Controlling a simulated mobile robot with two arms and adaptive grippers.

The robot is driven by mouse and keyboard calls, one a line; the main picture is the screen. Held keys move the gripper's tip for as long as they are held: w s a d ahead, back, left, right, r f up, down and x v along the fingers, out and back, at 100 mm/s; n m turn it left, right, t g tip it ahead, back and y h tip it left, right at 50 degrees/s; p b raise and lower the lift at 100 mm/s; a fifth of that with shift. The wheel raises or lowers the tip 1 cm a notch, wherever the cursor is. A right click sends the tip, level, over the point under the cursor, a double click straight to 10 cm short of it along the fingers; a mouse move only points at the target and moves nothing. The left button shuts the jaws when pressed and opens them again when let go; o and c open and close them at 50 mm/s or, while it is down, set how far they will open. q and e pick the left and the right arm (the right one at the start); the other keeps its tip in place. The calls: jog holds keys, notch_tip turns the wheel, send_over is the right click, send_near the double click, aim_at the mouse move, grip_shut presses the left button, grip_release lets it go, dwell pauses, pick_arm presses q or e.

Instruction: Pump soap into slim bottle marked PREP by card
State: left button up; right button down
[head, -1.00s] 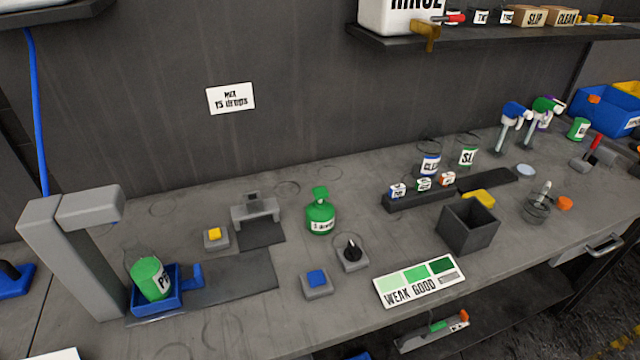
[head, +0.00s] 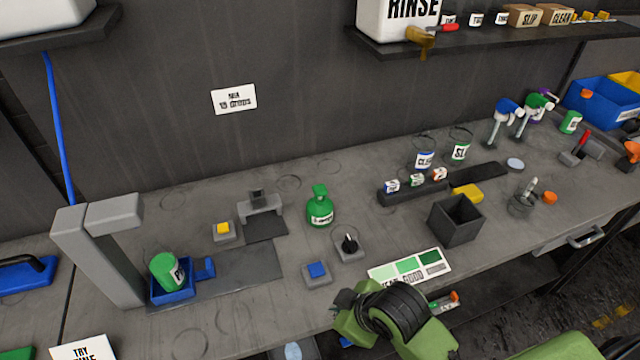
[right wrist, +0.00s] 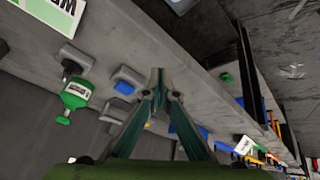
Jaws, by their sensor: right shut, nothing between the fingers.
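A green pump bottle (head: 320,212) stands upright on the bench and shows in the right wrist view (right wrist: 76,94) left of my fingers. A green bottle (head: 165,271) with a partly readable label starting with P sits in a blue holder (head: 172,296) under the grey dispenser. A card (head: 408,268) with green shades and GOOD lies near the front edge, partly covered by my arm. My right gripper (right wrist: 158,72) is shut and empty; in the head view it is low, in front of the bench edge near the card. My left gripper is out of view.
A blue button (head: 316,270), a black knob (head: 349,244) and a yellow button (head: 223,229) stand around the pump bottle. A grey dispenser (head: 98,255) rises at left. A wall sign (head: 234,99) reads 15 drops.

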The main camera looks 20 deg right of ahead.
jog(key=w+a+r+n+t+y, duration=0.1)
jog(key=w+a+r+n, duration=0.15)
jog(key=w+n, duration=0.4)
jog(key=w+a+r+n+t, duration=0.1)
jog(key=w+a+r+n, duration=0.1)
jog(key=w+r+n, duration=0.45)
jog(key=w+d+r+n+t+h, duration=0.1)
jog(key=w+d+r+n, duration=0.2)
jog(key=w, duration=0.5)
jog(key=w+d+r+n, duration=0.4)
jog(key=w+d+r, duration=0.2)
jog(key=w, duration=0.3)
jog(key=shift+d+r+t+h, duration=0.3)
jog(key=shift+d+t+h, duration=0.1)
jog(key=shift+d, duration=0.45)
jog(key=shift+w, duration=0.1)
